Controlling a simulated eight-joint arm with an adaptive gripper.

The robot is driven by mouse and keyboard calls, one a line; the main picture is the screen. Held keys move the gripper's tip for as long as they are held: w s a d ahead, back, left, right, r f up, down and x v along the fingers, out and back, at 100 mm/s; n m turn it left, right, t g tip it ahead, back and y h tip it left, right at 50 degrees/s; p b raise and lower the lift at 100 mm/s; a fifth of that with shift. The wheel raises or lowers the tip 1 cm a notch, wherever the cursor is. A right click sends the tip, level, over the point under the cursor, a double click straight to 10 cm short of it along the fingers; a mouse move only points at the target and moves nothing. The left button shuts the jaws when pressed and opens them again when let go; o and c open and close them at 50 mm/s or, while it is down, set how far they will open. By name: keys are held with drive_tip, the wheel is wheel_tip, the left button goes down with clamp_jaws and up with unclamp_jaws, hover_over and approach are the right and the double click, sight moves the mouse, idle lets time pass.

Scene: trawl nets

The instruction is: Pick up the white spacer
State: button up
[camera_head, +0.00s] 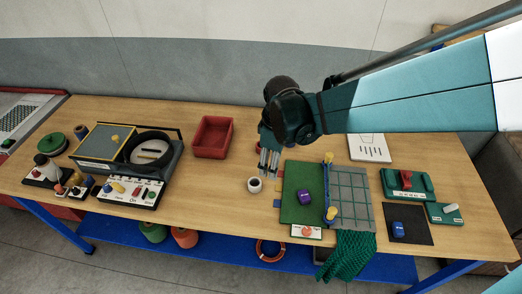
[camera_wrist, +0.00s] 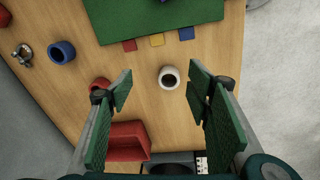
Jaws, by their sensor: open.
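The white spacer (camera_head: 254,190), a short ring with a dark hole, stands upright on the wooden table, just left of the green mat. In the wrist view the white spacer (camera_wrist: 169,69) lies between the two finger lines, with clear space on both sides. My gripper (camera_head: 268,166) is open and empty, pointing down above the table close to the spacer. Its green-padded fingers (camera_wrist: 163,92) are spread wide in the wrist view. I cannot tell its exact height above the spacer.
A red ring (camera_wrist: 98,84) and a blue ring (camera_wrist: 61,52) stand nearby. A red tray (camera_head: 213,137) is behind left. The green mat (camera_head: 293,205) carries a purple block (camera_head: 304,198); coloured tabs line its edge. Bare table lies left of the spacer.

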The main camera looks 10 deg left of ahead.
sight(255, 183)
drive_tip(key=a+f+n+g, duration=0.1)
drive_tip(key=a+f+n, duration=0.2)
drive_tip(key=a+f, duration=0.3)
drive_tip(key=shift+a+f+h, duration=0.2)
drive_tip(key=shift+a+h, duration=0.1)
drive_tip(key=shift+w+f, duration=0.1)
drive_tip(key=shift+f, duration=1.2)
drive_tip(key=shift+f, duration=0.1)
drive_tip(key=shift+w+f+b, duration=0.1)
drive_tip(key=shift+f+b, duration=0.5)
drive_tip(key=shift+f, duration=1.9)
drive_tip(key=shift+c, duration=0.7)
drive_tip(key=c, duration=0.8)
